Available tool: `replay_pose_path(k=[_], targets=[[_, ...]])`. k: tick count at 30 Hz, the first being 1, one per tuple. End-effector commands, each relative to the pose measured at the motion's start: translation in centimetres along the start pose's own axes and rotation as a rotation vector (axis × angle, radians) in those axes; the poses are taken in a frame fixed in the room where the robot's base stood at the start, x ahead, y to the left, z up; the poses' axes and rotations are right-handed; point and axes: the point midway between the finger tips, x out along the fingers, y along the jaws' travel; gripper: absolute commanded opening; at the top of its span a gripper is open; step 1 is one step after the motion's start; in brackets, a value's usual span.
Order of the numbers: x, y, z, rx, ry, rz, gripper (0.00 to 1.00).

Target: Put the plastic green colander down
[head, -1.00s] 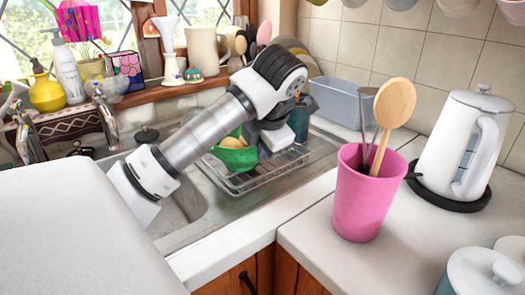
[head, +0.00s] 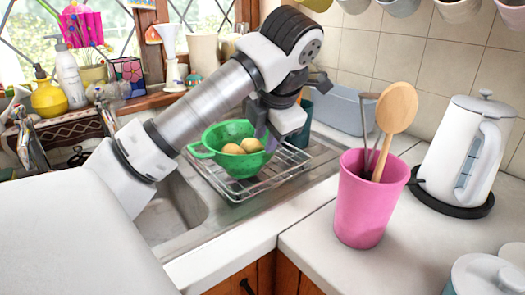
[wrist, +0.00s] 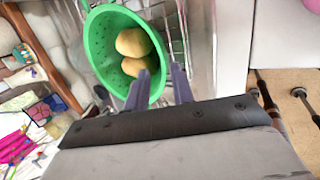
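The green plastic colander (head: 228,165) stands on the wire rack by the sink, looking upright, with rounded tan food items (head: 240,147) inside. My gripper (head: 268,140) is at its right rim, pointing down. In the wrist view, the colander (wrist: 98,45) lies under my gripper (wrist: 162,80). One finger is over the inside of the bowl and the other is outside the rim. A clear gap shows between the fingers, wider than the rim, so it looks open. Whether a finger touches the rim is hard to tell.
The wire rack (head: 236,192) sits on the metal drainer. A dark teal cup (head: 300,125) and a grey-blue tub (head: 340,108) are behind my gripper. A pink pot (head: 362,205) with wooden spoon and a white kettle (head: 462,150) stand to the right. The windowsill is crowded.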

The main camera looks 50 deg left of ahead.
Motion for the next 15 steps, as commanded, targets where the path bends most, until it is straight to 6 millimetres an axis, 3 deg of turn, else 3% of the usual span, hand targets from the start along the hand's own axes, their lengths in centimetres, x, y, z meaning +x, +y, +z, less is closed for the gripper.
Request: replay_pose_path(k=[6,15], targets=[[-4.0,0.0,0.0,0.000,0.000,0.002,0.24],[-5.4,0.0,0.0,0.000,0.001,-0.001,0.24]])
